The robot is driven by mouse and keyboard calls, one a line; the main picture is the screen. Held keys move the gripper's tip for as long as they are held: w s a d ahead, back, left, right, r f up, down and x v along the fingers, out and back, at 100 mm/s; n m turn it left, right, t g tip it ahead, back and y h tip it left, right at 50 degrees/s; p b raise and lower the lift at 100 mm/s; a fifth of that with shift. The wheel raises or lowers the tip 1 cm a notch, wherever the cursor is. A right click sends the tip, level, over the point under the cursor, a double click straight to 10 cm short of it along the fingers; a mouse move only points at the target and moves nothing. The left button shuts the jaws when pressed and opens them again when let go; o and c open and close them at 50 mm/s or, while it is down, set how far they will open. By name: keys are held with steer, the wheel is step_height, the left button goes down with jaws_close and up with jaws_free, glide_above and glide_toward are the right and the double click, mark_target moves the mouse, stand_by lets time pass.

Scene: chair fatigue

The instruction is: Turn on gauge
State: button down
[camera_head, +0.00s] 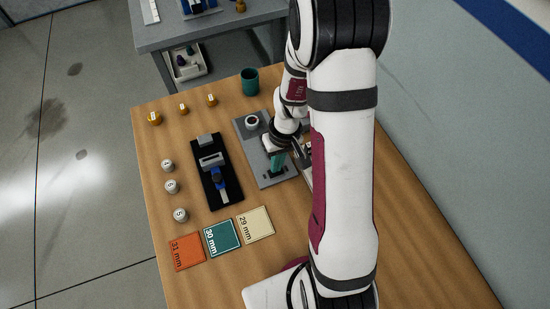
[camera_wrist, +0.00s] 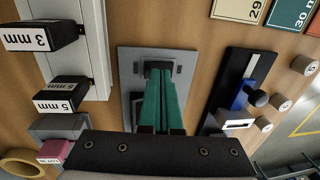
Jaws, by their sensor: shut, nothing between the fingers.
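My gripper has long green fingers, in the head view (camera_head: 278,163) and in the wrist view (camera_wrist: 158,75). They are shut and empty, pointing down at the grey plate (camera_wrist: 131,68). Their tips are at a small dark fixture (camera_wrist: 158,65) on that plate; I cannot tell whether they touch. The plate also shows in the head view (camera_head: 243,128), partly hidden by my arm. Left of it in the head view is a black-based device (camera_head: 229,183) with a light window and a blue slider; it also shows in the wrist view (camera_wrist: 216,103). I cannot tell which device is the gauge.
A green cup (camera_head: 250,82) stands behind the plate. Three numbered white knobs (camera_head: 171,187) are at left, three yellow pieces (camera_head: 183,108) at the back. Orange (camera_head: 186,251), teal (camera_head: 222,236) and cream (camera_head: 256,224) cards lie in front. Black blocks (camera_wrist: 68,93) labelled in mm sit beside the plate.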

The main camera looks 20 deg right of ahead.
mark_target(271, 174)
step_height(271, 174, up, 14)
steer(key=a, duration=0.1)
steer(key=shift+a, duration=0.35)
steer(key=shift+f, duration=0.15)
steer(key=s+a+r+m, duration=0.2)
steer(key=s+a+r, duration=0.1)
steer(key=s, duration=0.6)
steer(key=s+a+r+m, duration=0.2)
steer(key=s+a+m, duration=0.1)
steer(key=s, duration=0.6)
steer(key=shift+a+r+m, duration=0.25)
steer(key=shift+r+m, duration=0.05)
steer(key=shift+r, duration=0.1)
